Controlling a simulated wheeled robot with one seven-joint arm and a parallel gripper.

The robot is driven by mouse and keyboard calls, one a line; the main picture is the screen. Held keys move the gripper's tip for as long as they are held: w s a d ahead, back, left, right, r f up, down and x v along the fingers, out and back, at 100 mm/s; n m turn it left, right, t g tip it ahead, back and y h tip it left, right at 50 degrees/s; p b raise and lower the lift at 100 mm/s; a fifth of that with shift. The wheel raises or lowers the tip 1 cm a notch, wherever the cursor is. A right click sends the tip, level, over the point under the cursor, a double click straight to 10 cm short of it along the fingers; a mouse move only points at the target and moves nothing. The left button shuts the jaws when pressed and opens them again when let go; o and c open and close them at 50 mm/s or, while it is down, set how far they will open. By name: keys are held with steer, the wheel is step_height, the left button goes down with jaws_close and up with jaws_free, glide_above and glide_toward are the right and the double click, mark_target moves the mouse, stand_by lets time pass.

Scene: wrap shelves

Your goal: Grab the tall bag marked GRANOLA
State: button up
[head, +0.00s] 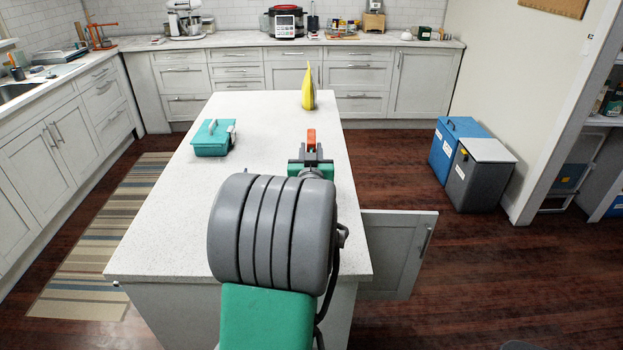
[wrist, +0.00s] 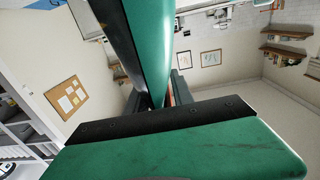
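A tall, narrow yellow bag-like thing (head: 308,88) stands upright near the far end of the white island. No GRANOLA marking can be read on it. My gripper (head: 312,152) is over the island, on the near side of the yellow thing and apart from it. A small orange thing (head: 311,138) shows at the fingertips, and a sliver of orange also shows in the wrist view (wrist: 170,100). I cannot tell whether it is held or lies beyond the fingers. My arm hides part of the gripper.
A teal box (head: 213,138) with a handle stands on the left of the island (head: 170,200). A cabinet door (head: 397,255) stands open at the island's right. Blue (head: 455,145) and grey (head: 482,175) bins stand by the right wall. The island's middle is clear.

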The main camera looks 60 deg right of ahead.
jaws_close()
stand_by(1.1)
